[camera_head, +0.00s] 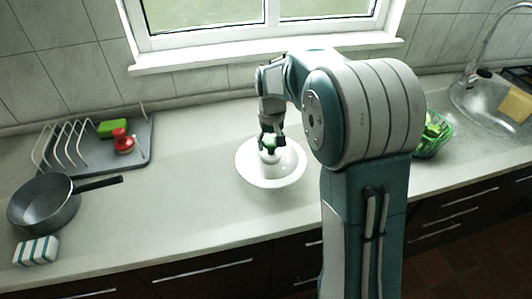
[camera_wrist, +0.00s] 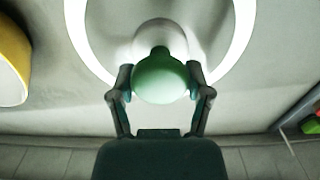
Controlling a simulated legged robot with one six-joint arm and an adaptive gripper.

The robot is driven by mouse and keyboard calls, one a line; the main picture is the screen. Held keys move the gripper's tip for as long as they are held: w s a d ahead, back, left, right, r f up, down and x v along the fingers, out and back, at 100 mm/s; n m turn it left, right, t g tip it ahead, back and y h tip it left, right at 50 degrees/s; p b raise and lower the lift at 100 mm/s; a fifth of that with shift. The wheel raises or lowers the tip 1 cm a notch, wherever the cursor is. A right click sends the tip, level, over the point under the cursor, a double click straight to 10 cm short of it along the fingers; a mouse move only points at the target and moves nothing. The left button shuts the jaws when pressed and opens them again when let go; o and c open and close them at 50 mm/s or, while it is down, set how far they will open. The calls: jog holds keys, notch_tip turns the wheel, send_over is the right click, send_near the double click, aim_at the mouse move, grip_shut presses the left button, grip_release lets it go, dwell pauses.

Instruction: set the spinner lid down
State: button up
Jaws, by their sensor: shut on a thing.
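The spinner lid (camera_head: 251,171) is a wide white disc with a green knob (camera_wrist: 163,80) at its middle. It is level, over the middle of the counter. My gripper (camera_head: 269,143) is above its centre, shut on the green knob. In the wrist view, the two fingers of my gripper (camera_wrist: 161,88) press the knob from both sides, and the white rim of the lid (camera_wrist: 246,25) curves around it. I cannot tell whether the lid's underside touches the counter or hangs just above it.
A grey rack tray (camera_head: 95,160) with a green block and a red-topped item stands left, with a dark pan (camera_head: 42,205) and striped sponge (camera_head: 37,251) in front. A green basket (camera_head: 434,138) and sink (camera_head: 485,100) are right. The wrist view shows a yellow object (camera_wrist: 12,65). Counter left of the lid is clear.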

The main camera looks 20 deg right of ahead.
aim_at(269, 153)
jog(key=shift+w+d+f, duration=0.3)
jog(key=shift+f, duration=0.2)
jog(key=f, duration=0.3)
jog(key=shift+w+a+f, duration=0.15)
jog(key=shift+w, duration=0.05)
jog(key=shift+a+f, duration=0.2)
jog(key=shift+f, duration=0.05)
jog(key=shift+a, duration=0.25)
jog(key=o, duration=1.3)
jog(key=shift+d, duration=0.2)
jog(key=shift+o, duration=0.2)
jog(key=shift+d, duration=0.2)
